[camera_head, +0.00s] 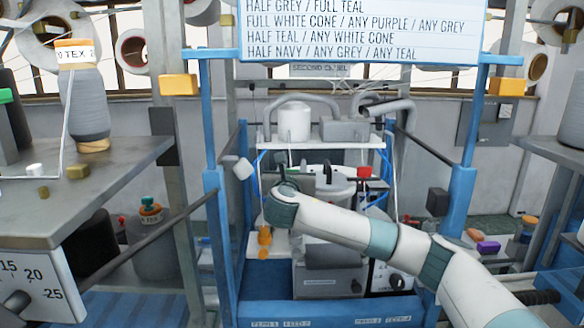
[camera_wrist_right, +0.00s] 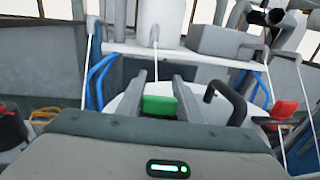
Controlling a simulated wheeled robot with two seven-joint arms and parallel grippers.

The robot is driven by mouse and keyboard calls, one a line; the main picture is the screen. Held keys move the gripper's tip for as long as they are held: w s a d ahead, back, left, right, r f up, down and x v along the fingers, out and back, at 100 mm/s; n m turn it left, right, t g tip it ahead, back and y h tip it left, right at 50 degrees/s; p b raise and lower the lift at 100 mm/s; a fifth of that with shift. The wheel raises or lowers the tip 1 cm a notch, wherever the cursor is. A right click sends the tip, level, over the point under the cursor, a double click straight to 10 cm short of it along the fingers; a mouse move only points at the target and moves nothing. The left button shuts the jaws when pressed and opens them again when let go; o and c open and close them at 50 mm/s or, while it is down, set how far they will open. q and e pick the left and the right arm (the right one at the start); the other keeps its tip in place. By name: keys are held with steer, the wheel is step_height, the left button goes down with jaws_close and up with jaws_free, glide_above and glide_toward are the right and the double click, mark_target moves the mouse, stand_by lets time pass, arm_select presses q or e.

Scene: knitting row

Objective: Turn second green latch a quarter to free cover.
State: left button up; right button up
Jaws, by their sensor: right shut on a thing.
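A green latch (camera_wrist_right: 159,106) sits between the two grey fingers of my right gripper (camera_wrist_right: 160,92) in the right wrist view. The gripper is shut on it. The fingers hide the latch's sides, and its exact angle is hard to tell. Behind it lies a pale round cover (camera_wrist_right: 128,104) with a black curved handle (camera_wrist_right: 224,98). In the head view my right arm reaches in from the lower right, with the wrist (camera_head: 283,205) in front of the machine; the fingertips are mostly hidden there. The cover (camera_head: 338,192) shows just right of the wrist. My left gripper is not in view.
A red part (camera_wrist_right: 286,114) stands right of the cover. A white shelf (camera_head: 312,144) with a white cylinder (camera_head: 294,122) and grey pipes is above. Blue posts (camera_head: 462,200) frame the machine. A grey table (camera_head: 80,180) with a yarn cone (camera_head: 88,105) stands left.

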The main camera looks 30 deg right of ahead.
steer(key=shift+s+d+m+g+h, duration=0.2)
steer(key=shift+m+g+h, duration=0.55)
steer(key=shift+g+h, duration=0.1)
steer(key=shift+s+d+m+g+h, duration=0.15)
steer(key=shift+m+g+h, duration=0.65)
steer(key=shift+h, duration=0.1)
steer(key=shift+s+d+m+g+h, duration=0.2)
steer(key=shift+m+g+h, duration=0.55)
steer(key=shift+g+h, duration=0.1)
steer(key=o, duration=1.1)
steer(key=shift+r, duration=0.15)
